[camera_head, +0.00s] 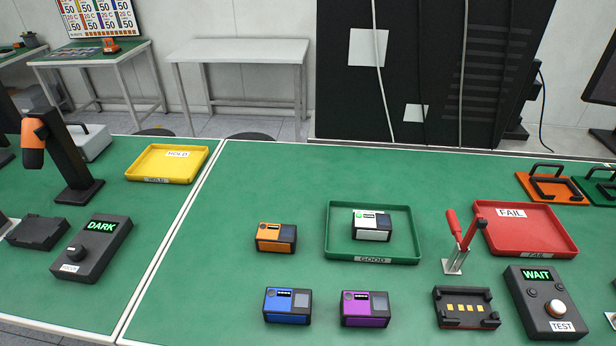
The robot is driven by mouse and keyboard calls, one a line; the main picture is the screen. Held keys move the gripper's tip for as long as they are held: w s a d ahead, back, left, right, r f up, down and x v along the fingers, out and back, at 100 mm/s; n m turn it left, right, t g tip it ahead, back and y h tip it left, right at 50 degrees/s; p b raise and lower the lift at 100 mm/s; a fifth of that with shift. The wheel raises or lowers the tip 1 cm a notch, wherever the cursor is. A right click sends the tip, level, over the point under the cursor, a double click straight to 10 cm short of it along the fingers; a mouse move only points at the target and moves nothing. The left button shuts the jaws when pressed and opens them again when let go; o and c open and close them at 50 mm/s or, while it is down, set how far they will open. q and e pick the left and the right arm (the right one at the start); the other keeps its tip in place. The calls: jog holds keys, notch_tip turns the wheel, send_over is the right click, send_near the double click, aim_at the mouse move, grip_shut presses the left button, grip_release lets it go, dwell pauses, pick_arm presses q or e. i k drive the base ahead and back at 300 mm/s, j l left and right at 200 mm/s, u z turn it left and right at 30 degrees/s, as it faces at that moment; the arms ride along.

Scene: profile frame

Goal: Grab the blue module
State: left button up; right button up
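A white module (371,226) stands in the green GOOD tray (343,246). Neither of my grippers shows in this view.
A red FAIL tray (525,232), a red-handled clamp (458,243), a black fixture (466,307) and a WAIT test box (545,303) are on the right. A yellow HOLD tray (167,163) and a DARK box (91,249) are left. The mat left of the blue module is clear.

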aim_at(281, 305)
jog(key=k+j+z, duration=0.1)
jog(key=j+z, duration=0.15)
jog(key=j, duration=0.25)
jog(key=k+j+z, duration=0.25)
jog(key=j, duration=0.2)
jog(key=j+z, duration=0.2)
jog(key=j, duration=0.25)
jog(key=k+j+z, duration=0.5)
jog(key=j, duration=0.2)
